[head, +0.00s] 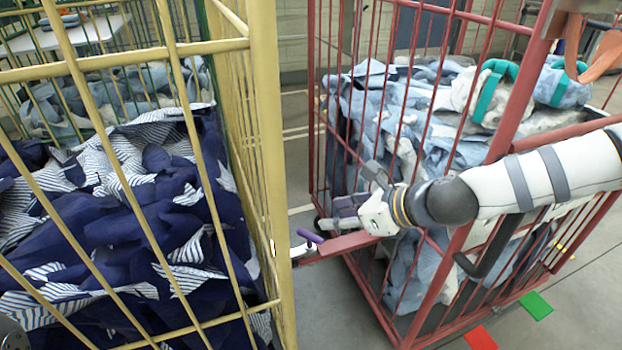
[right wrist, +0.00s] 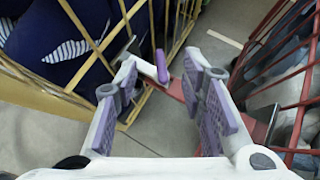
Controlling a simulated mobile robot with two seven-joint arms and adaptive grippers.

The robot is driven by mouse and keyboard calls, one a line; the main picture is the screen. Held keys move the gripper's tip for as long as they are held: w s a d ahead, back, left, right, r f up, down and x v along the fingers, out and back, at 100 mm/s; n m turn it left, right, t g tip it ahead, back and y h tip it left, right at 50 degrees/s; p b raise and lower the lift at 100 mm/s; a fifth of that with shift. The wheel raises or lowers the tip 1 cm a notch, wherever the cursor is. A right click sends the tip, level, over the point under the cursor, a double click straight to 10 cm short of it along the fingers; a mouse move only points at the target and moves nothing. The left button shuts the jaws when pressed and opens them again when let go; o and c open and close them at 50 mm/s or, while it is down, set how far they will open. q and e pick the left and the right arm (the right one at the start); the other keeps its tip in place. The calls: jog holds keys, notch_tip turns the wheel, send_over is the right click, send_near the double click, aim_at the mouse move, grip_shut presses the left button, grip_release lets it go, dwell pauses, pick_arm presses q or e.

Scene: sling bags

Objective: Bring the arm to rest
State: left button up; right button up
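My right arm reaches in from the right across the red cage's front. My right gripper (head: 342,213) is in front of the red cage's near left corner. In the right wrist view my right gripper (right wrist: 160,112) is open, its purple-padded fingers apart with nothing held between them. A purple-tipped lever (head: 310,236) sits in the gap between the two cages, apart from the gripper. It also shows beyond the fingertips in the right wrist view (right wrist: 162,66). My left gripper is not in view.
A yellow cage (head: 264,120) at left holds navy and striped cloth (head: 150,200). A red cage (head: 335,243) at right holds light blue cloth (head: 370,100) and a teal-strapped sling bag (head: 562,88). An orange strap (head: 607,55) hangs top right. Green (head: 536,305) and red (head: 480,338) floor markers lie bottom right.

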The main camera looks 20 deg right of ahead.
jog(key=s+a+f+n+g+h+p, duration=0.15)
jog(key=s+f+n, duration=0.25)
jog(key=s, duration=0.4)
jog(key=s+a+f+n+g+p, duration=0.1)
jog(key=s+a+f+n+g, duration=0.3)
jog(key=s, duration=0.3)
jog(key=s+a+f+n+g+p, duration=0.1)
jog(key=s+f+n+p, duration=0.15)
jog(key=s+n, duration=0.4)
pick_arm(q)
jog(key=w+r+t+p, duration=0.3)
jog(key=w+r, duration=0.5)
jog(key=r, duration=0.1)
pick_arm(e)
jog(key=s+d+n+g+h, duration=0.2)
jog(key=s+d+n, duration=0.2)
jog(key=s+n, duration=0.3)
jog(key=s+d+n+g+h, duration=0.2)
jog(key=s+d+n, duration=0.2)
jog(key=s, duration=1.3)
jog(key=r+n, duration=0.1)
jog(key=n, duration=0.2)
jog(key=shift+s+n+g, duration=0.2)
jog(key=shift+n+g, duration=0.15)
